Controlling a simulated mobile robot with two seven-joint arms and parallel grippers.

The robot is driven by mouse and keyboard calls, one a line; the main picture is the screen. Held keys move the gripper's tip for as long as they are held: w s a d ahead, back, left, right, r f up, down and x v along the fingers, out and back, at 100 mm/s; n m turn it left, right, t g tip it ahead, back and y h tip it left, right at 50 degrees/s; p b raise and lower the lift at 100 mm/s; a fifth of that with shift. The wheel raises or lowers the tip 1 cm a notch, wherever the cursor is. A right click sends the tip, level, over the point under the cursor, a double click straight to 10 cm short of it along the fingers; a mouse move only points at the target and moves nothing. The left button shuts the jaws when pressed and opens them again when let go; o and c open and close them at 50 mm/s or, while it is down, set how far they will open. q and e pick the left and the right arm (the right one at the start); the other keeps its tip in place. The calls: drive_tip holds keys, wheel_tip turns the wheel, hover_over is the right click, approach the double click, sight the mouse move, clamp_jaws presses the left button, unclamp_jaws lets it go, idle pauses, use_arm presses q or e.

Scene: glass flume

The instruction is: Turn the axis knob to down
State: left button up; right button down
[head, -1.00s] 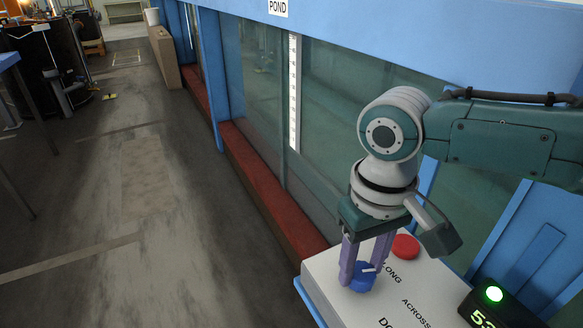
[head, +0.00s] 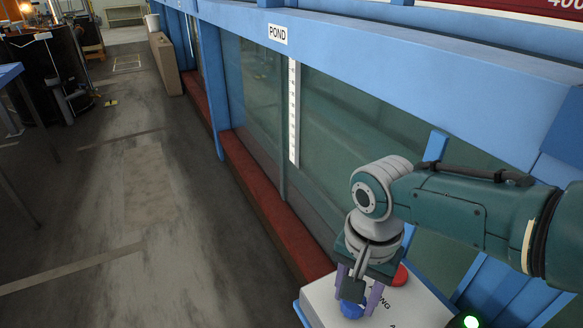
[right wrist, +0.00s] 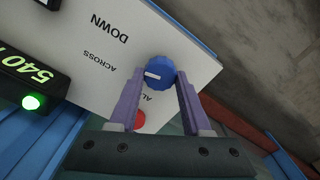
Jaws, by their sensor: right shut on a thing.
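The axis knob is a blue ribbed dial with a white pointer mark; it shows low in the head view (head: 351,310) and in the right wrist view (right wrist: 160,68). It sits on a pale control panel (right wrist: 185,50) lettered DOWN, ACROSS and ALONG, the last partly hidden by a finger. In the right wrist view the mark points left, roughly toward ACROSS. My right gripper (head: 356,303) is shut on the knob, one purple finger on each side, as the right wrist view (right wrist: 159,78) also shows. My left gripper is not in view.
A red button (head: 400,275) is close beside my right gripper. A green lamp (right wrist: 31,102) and a lit readout (right wrist: 30,68) adjoin the panel. The glass flume with a POND sign (head: 277,34) stands behind. The floor at left (head: 130,220) is mostly clear.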

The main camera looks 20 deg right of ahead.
drive_tip(key=shift+r+m+p, duration=0.1)
drive_tip(key=shift+m+p, duration=0.2)
drive_tip(key=shift+m, duration=1.2)
drive_tip(key=shift+c, duration=1.8)
unclamp_jaws()
